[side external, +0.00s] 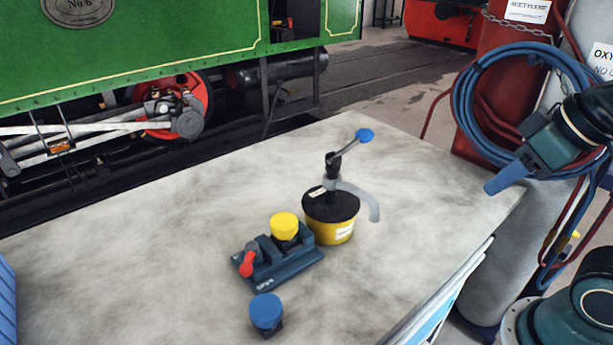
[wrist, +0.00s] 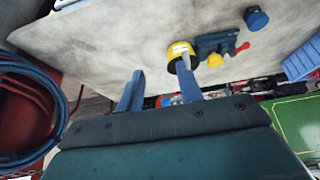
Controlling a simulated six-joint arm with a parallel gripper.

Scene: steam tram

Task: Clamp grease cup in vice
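A dark blue vice (side external: 285,268) with a red-tipped handle (side external: 246,264) lies on the workbench. A yellow-capped cup with a dark body (side external: 285,226) sits upright at the vice; I cannot tell whether the jaws grip it. A blue-capped cup (side external: 266,311) stands apart on the bench, nearer the camera. Neither cup's label is readable. The vice (wrist: 212,42), yellow cap (wrist: 214,60) and blue cap (wrist: 257,18) also show in the wrist view. My gripper (side external: 508,178) is above the bench's right edge, far from both cups. Its fingers (wrist: 160,88) are apart and empty.
A yellow pot (side external: 342,231) with a black top, grey curved spout and blue-knobbed lever (side external: 365,135) stands right behind the vice. A blue box (side external: 6,300) is at the far left. Gas cylinders with hoses (side external: 470,105) stand beyond the bench's right edge.

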